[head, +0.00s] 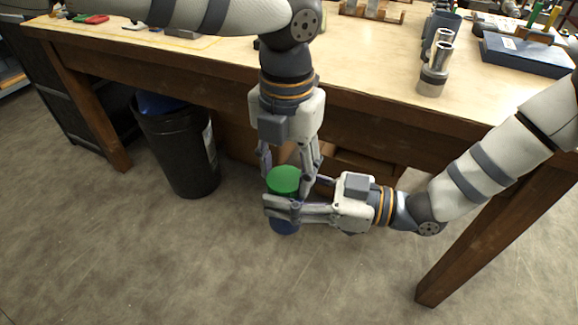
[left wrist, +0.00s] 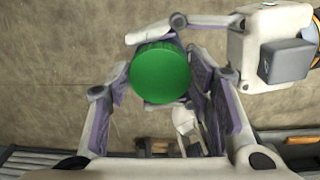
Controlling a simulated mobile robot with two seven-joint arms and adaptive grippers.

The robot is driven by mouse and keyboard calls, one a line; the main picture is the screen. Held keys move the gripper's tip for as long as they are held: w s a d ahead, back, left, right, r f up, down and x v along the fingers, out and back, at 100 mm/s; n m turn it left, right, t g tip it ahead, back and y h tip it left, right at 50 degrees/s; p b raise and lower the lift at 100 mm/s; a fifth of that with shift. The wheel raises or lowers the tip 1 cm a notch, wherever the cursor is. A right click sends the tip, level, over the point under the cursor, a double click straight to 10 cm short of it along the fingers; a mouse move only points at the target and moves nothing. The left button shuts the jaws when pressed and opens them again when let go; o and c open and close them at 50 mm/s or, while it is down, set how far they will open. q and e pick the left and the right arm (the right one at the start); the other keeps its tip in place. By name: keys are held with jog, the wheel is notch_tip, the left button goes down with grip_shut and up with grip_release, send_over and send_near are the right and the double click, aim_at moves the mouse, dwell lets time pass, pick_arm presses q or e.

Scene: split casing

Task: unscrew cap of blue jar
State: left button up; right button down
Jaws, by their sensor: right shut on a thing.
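The blue jar (head: 284,227) is held upright in the air in front of the table, its green cap (head: 284,181) on top. My right gripper (head: 284,207) comes in from the right and is shut on the jar's body just below the cap, hiding much of it. My left gripper (head: 288,170) points down from above with its fingers spread on either side of the cap. In the left wrist view the cap (left wrist: 160,73) sits between the parted fingers (left wrist: 160,88), with a gap visible at the right finger. The jar's body is hidden there.
The wooden table (head: 365,75) stands behind, its front edge close to both arms. A metal cylinder part (head: 434,72) and a blue box (head: 525,55) are on it. A black bin (head: 178,150) stands on the floor at left. The floor below the jar is clear.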

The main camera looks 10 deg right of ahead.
pick_arm(q)
jog(key=shift+s+d, duration=0.3)
jog(key=shift+d, duration=0.05)
jog(key=n, duration=0.4)
jog(key=shift+w+r, duration=0.1)
jog(key=shift+w, duration=0.05)
jog(key=n, duration=0.6)
jog(key=shift+w, duration=0.1)
jog(key=o, duration=1.1)
jog(key=shift+o, duration=0.8)
jog(key=shift+w+a, duration=0.1)
jog(key=shift+a, duration=0.1)
